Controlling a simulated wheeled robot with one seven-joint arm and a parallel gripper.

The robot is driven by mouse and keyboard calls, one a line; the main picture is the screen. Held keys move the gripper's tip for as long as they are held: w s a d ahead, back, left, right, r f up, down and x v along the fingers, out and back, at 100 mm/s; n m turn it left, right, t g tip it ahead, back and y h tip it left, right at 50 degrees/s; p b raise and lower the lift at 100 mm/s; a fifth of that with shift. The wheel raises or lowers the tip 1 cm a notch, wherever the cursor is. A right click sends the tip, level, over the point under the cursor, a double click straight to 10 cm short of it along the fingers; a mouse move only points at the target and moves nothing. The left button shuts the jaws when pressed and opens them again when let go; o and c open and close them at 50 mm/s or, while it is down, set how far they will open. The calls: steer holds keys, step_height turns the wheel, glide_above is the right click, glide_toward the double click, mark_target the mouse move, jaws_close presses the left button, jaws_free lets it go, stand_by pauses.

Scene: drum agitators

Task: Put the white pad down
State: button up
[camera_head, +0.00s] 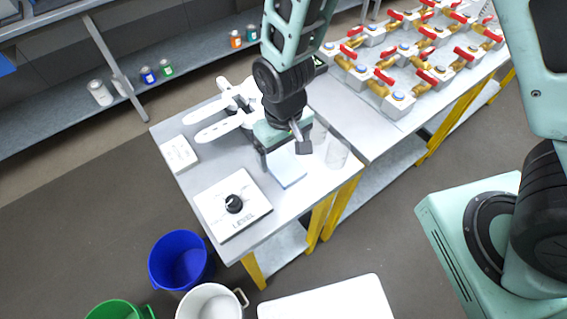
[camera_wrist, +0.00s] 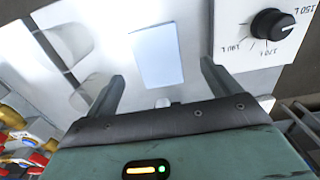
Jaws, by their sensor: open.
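The white pad (camera_head: 290,170) is a thin pale rectangle lying on the grey table (camera_head: 215,165), just below my gripper (camera_head: 284,154). In the wrist view the pad (camera_wrist: 157,54) shows whole, between and beyond the two fingertips, with a gap to each finger. My gripper (camera_wrist: 161,74) is open, its fingers spread wider than the pad and pointing down at the tabletop. In the head view the hand hides part of the pad's far side.
A white dial box (camera_head: 232,205) with a black knob stands at the front. A clear vessel (camera_head: 337,154) is right of the pad; a flat white block (camera_head: 179,153) is at left. Red-handled valves (camera_head: 395,100) fill the bench behind. Blue (camera_head: 181,262) and white (camera_head: 210,303) buckets stand below.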

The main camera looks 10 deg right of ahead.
mark_target(283, 165)
steer(key=shift+w+f+p, duration=0.15)
steer(key=shift+f+p, duration=0.4)
steer(key=shift+f, duration=0.8)
steer(key=shift+w+f+p, duration=0.15)
steer(key=shift+f+p, duration=0.4)
steer(key=shift+f, duration=0.8)
steer(key=c, duration=1.2)
steer(key=shift+r, duration=0.1)
